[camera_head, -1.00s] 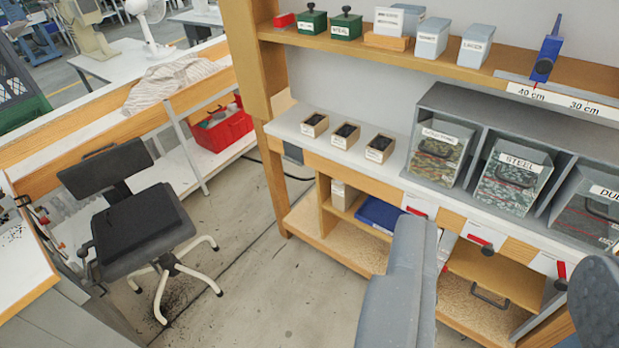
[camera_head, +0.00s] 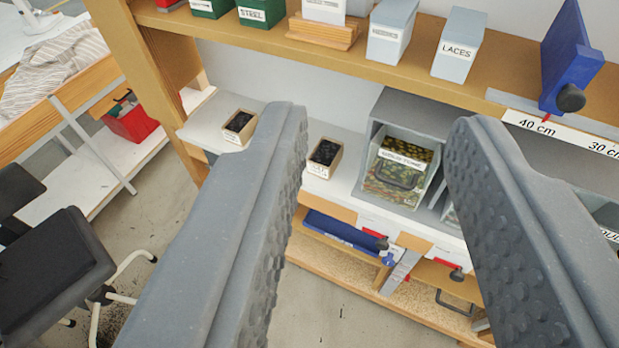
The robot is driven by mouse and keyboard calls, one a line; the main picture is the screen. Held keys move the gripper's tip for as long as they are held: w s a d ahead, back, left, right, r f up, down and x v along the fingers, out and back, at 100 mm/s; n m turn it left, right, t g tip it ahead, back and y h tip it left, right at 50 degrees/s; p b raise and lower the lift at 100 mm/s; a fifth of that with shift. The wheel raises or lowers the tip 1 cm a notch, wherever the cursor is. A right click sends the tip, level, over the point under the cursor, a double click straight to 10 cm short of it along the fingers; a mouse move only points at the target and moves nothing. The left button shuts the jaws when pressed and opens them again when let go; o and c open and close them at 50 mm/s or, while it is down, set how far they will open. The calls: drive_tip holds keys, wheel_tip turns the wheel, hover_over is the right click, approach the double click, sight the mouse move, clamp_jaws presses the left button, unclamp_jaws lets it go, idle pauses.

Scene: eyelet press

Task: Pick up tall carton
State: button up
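I cannot tell for certain which box is the tall carton. Upright pale grey-blue boxes stand on the upper wooden shelf: one labelled LACES (camera_head: 460,42) and one to its left, a grey labelled box (camera_head: 391,32). A white box (camera_head: 322,10) sits further left in a wooden holder, its top cut off by the frame. My gripper (camera_head: 378,118) is open and empty. Its two grey, studded fingers stand wide apart, below the upper shelf in the picture. The left finger hides part of the white counter.
Small bins (camera_head: 324,158) and a grey cubby with a labelled bin (camera_head: 402,170) stand on the counter below. A wooden post (camera_head: 150,80) rises at left. A black chair (camera_head: 50,260) stands at lower left.

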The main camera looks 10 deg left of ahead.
drive_tip(key=shift+w+d, duration=0.15)
drive_tip(key=shift+w, duration=0.2)
